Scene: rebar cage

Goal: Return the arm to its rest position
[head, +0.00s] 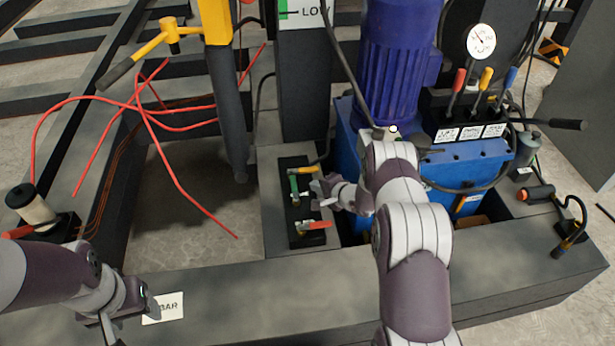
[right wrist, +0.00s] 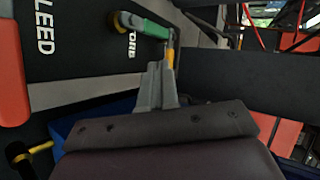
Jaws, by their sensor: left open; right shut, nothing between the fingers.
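My right arm reaches in from the bottom of the head view. My right gripper (head: 318,186) is beside the small black valve panel (head: 305,243), at its right edge. In the right wrist view its fingers (right wrist: 156,68) are together and empty, close to a green handle (right wrist: 150,28); whether they touch it I cannot tell. The panel carries a yellow handle (head: 303,170), a green handle (head: 294,188) and a red handle (head: 314,225). My left gripper (head: 125,318) is open and empty at the lower left, over the front beam, near a white label (head: 163,307).
A blue motor (head: 388,70) on a blue tank (head: 468,155) stands just behind my right arm, with coloured levers (head: 483,80) and a gauge (head: 481,41). Red cables (head: 165,165) loop at the left. The dark front beam (head: 250,290) runs below both grippers.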

